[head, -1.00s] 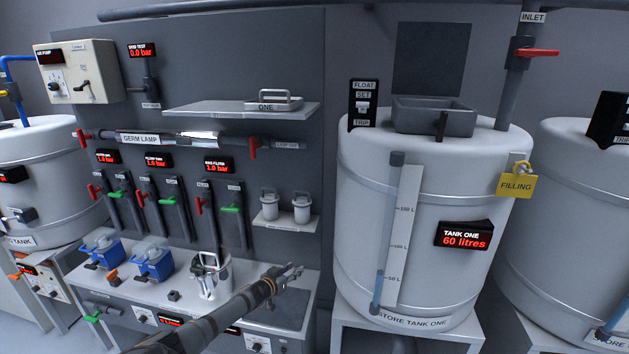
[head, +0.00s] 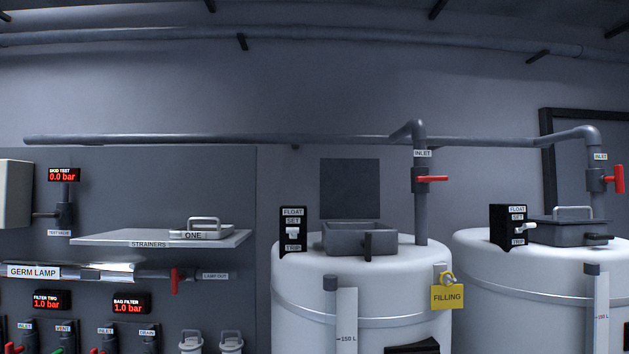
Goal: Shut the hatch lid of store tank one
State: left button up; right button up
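Store tank one (head: 375,280) is the white tank right of centre, its lower part cut off by the frame. On its top sits a grey open hatch frame (head: 362,239) with a dark latch handle (head: 368,245) at its front. The hatch lid (head: 350,188) is a dark square panel standing upright behind the frame, so the hatch is open. Neither of my grippers is in view.
A float switch box (head: 293,229) stands left of the hatch. The inlet pipe (head: 421,215) with a red valve handle (head: 432,179) rises to its right. A yellow "FILLING" tag (head: 447,296) hangs on the tank. A neighbouring tank (head: 530,285) has its hatch lid (head: 570,219) down.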

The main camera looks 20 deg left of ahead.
aim_at(350, 187)
jog(key=i+l+u, duration=0.1)
jog(key=u, duration=0.3)
jog(key=i+l+u, duration=0.15)
jog(key=u, duration=0.3)
jog(key=l+u, duration=0.15)
jog(key=u, duration=0.25)
jog(key=i+l+u, duration=0.15)
jog(key=u, duration=0.25)
jog(key=l+u, duration=0.25)
jog(key=u, duration=0.15)
